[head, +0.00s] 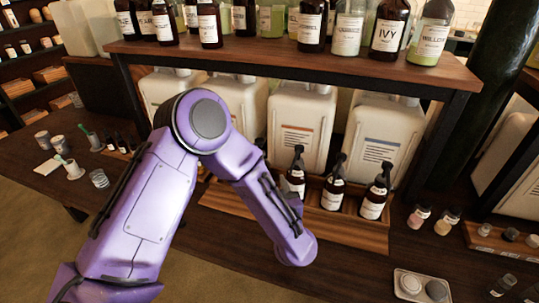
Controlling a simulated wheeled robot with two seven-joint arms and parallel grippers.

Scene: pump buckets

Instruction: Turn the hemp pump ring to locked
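No label reading hemp can be made out, so I cannot tell which container bears the hemp pump ring. Large cream containers with paper labels stand under the shelf. One has an orange-striped label (303,125) and one a blue-striped label (378,150); the shelf partly hides their tops. In front, dark pump bottles (297,178), (334,188) and (375,197) stand upright in a wooden tray (345,228). My purple left arm comes in from the lower left and bends down before the tray, covering its left part. Neither gripper shows.
The wooden shelf (300,62) above holds several labelled bottles, including one marked IVY (388,35). Small jars (418,217) and a white tray (420,285) with round items lie at the right. Cups (68,168) stand on the left table.

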